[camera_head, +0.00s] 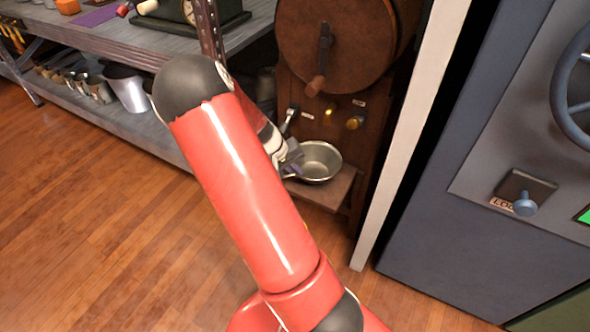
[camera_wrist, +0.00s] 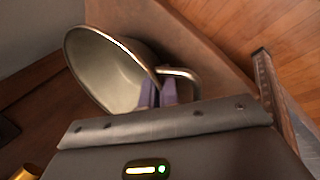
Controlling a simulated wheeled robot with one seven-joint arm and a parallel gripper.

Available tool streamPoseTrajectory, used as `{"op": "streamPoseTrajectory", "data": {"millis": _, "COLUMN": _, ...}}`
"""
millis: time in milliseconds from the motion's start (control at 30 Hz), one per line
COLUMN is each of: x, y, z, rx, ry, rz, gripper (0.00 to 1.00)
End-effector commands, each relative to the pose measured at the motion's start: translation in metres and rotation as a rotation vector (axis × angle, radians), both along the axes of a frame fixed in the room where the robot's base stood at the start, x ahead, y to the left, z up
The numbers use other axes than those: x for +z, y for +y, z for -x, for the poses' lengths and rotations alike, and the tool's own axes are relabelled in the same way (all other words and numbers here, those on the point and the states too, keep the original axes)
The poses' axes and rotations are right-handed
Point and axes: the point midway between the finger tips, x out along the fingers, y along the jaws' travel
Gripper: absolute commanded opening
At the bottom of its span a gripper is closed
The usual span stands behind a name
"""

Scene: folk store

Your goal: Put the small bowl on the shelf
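The small bowl (camera_head: 318,161) is a shiny metal bowl with a loop handle. In the head view it is on a low wooden ledge (camera_head: 325,192) of the brown cabinet. My gripper (camera_head: 291,169) is at the bowl's left side. In the wrist view the bowl (camera_wrist: 108,72) is tilted in the picture, and my gripper's two purple fingertips (camera_wrist: 158,93) are close together at its rim, beside the handle. Whether they are clamped on the rim cannot be told. The shelf (camera_head: 160,43) is a grey metal unit at the upper left, with an upper and a lower board.
The upper board holds a dark tray (camera_head: 205,30) and small items. The lower board holds metal cups (camera_head: 127,88). A shelf post (camera_head: 208,30) stands near my arm. A wooden drum with a crank (camera_head: 335,45) is above the bowl. A white post (camera_head: 412,130) and blue-grey machine are right. The left floor is clear.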

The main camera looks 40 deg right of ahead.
Motion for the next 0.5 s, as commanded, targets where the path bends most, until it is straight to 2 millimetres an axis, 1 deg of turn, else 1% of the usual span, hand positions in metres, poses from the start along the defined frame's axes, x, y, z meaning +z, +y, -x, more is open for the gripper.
{"op": "streamPoseTrajectory", "data": {"millis": 200, "x": 0.0004, "y": -0.0002, "z": -0.0007, "rx": 0.001, "ry": -0.002, "rz": 0.0, "gripper": 0.0}}
{"op": "streamPoseTrajectory", "data": {"millis": 333, "x": -0.0041, "y": 0.0, "z": -0.0006, "rx": 0.0, "ry": -0.001, "rz": 0.0, "gripper": 0.0}}
{"op": "streamPoseTrajectory", "data": {"millis": 400, "x": -0.0027, "y": 0.0, "z": -0.0005, "rx": 0.0, "ry": -0.001, "rz": -0.001, "gripper": 0.11}}
{"op": "streamPoseTrajectory", "data": {"millis": 500, "x": -0.0026, "y": 0.0001, "z": -0.0006, "rx": 0.0, "ry": -0.001, "rz": -0.001, "gripper": 0.24}}
